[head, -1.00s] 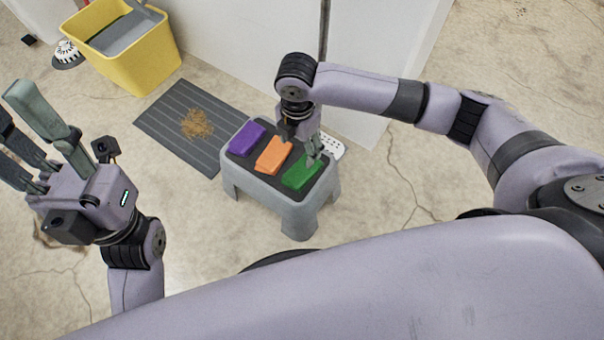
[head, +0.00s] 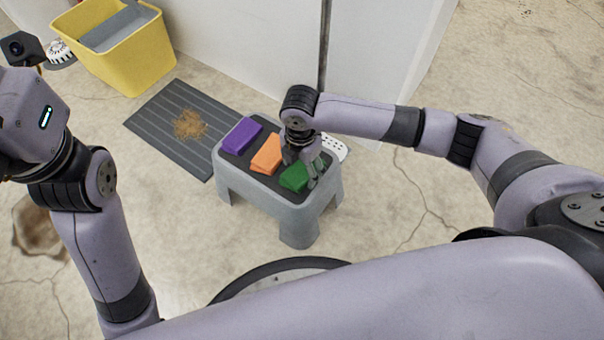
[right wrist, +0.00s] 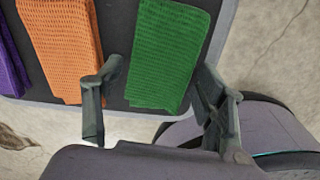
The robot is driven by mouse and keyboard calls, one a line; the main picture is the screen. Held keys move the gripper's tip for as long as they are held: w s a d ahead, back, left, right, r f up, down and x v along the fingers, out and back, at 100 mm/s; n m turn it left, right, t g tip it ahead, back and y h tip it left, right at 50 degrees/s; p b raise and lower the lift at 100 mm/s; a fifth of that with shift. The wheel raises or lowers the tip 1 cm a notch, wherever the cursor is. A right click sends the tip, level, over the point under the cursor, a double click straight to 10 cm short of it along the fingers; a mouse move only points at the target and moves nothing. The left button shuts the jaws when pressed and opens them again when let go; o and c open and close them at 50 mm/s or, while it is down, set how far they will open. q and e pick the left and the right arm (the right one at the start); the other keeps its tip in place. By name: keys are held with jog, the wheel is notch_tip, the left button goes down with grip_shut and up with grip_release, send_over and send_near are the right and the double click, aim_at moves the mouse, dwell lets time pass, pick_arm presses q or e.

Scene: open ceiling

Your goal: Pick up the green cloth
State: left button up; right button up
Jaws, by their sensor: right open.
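The green cloth (head: 294,177) lies folded on the dark top of a grey step stool (head: 262,207), at the right end of a row of cloths. In the right wrist view the green cloth (right wrist: 167,55) lies flat between the two fingers. My right gripper (head: 301,181) is open just above it, with a finger on either side. The right gripper's fingers also show in the right wrist view (right wrist: 150,120). The gripper hides part of the cloth in the head view. My left arm is at the left of the head view, and its fingers are out of frame.
An orange cloth (head: 266,155) and a purple cloth (head: 242,136) lie beside the green one. A striped grey mat (head: 160,130) with brown debris (head: 190,124) is behind the stool. A yellow bucket (head: 120,55) and a white wall stand behind. A white perforated object (head: 334,147) is right of the stool.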

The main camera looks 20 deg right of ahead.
jog(key=shift+f, duration=0.35)
jog(key=c, duration=0.9)
